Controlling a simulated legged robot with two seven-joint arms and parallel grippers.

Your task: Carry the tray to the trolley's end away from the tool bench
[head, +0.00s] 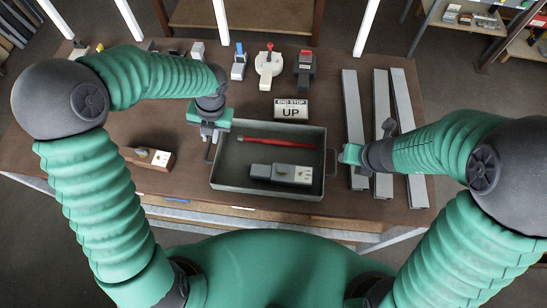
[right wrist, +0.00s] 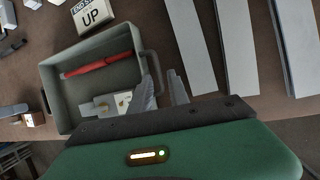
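The tray (head: 232,172) is a grey-green open box with a handle at each short end, on the brown bench top (head: 120,190). It also shows in the right wrist view (right wrist: 75,113). A red tool (head: 277,142) and a grey block with a pale end (head: 280,173) lie in it. My left gripper (head: 209,134) points down over the tray's left end, its fingers looking apart; whether it touches the left handle is unclear. My right gripper (head: 342,155) is beside the right handle (head: 333,162). Its fingers (right wrist: 166,84) stand apart in the right wrist view, close to that handle. I cannot make out a trolley.
Several long grey profiles (head: 356,120) lie right of the tray, close to my right gripper. An "UP" sign block (head: 291,109) stands just behind the tray. Tools with red and blue handles line the back. A brown block (head: 148,157) lies at the left.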

